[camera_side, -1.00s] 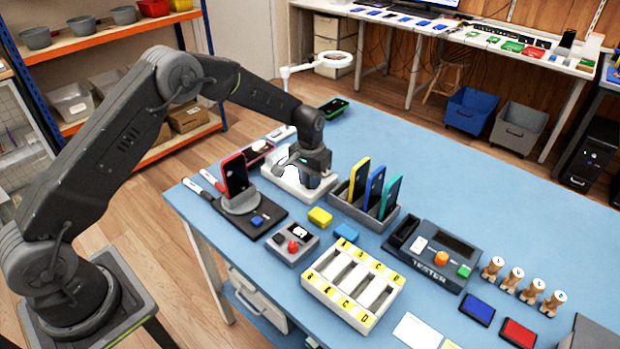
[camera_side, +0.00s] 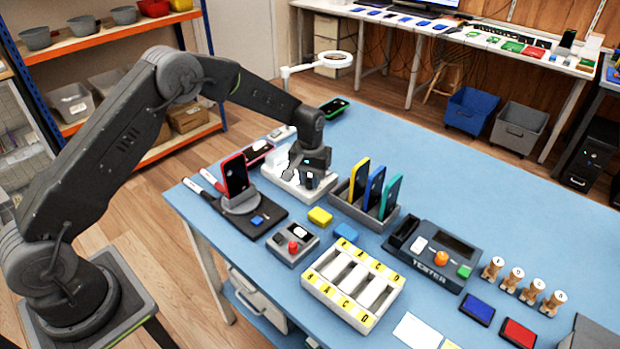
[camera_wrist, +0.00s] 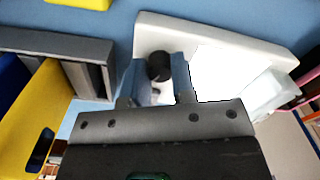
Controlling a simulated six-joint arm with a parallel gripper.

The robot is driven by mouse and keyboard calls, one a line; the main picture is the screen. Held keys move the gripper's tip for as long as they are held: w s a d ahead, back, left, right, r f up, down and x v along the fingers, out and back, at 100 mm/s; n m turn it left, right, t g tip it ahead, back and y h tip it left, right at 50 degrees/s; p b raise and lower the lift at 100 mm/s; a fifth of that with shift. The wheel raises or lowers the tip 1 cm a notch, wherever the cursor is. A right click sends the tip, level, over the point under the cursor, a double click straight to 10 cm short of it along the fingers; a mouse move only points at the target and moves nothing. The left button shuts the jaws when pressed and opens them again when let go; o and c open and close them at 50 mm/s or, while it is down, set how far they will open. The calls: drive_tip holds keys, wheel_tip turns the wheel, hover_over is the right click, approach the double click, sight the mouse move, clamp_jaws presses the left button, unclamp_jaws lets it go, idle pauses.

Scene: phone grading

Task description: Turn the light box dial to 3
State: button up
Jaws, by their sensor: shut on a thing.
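The white light box (camera_side: 287,187) stands on the blue table under my gripper (camera_side: 308,179). In the wrist view its white rim (camera_wrist: 215,32) and bright panel (camera_wrist: 222,72) show to the right of my fingers. The dial (camera_wrist: 160,66) is a small dark round knob near one end of the box. My gripper (camera_wrist: 159,76) is shut on the dial, with one finger on each side of it. The dial's marks and the number it points to cannot be read. In the side view my gripper hides the dial.
A grey rack with yellow, blue and teal phones (camera_side: 375,190) stands close to the right of the box. A red phone on a round stand (camera_side: 236,175) is at the left. A yellow block (camera_side: 320,216) lies in front. A ring lamp (camera_side: 333,59) stands behind.

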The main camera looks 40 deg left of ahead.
sight(310, 180)
drive_tip(key=o, duration=0.9)
drive_tip(key=shift+r, duration=6.95)
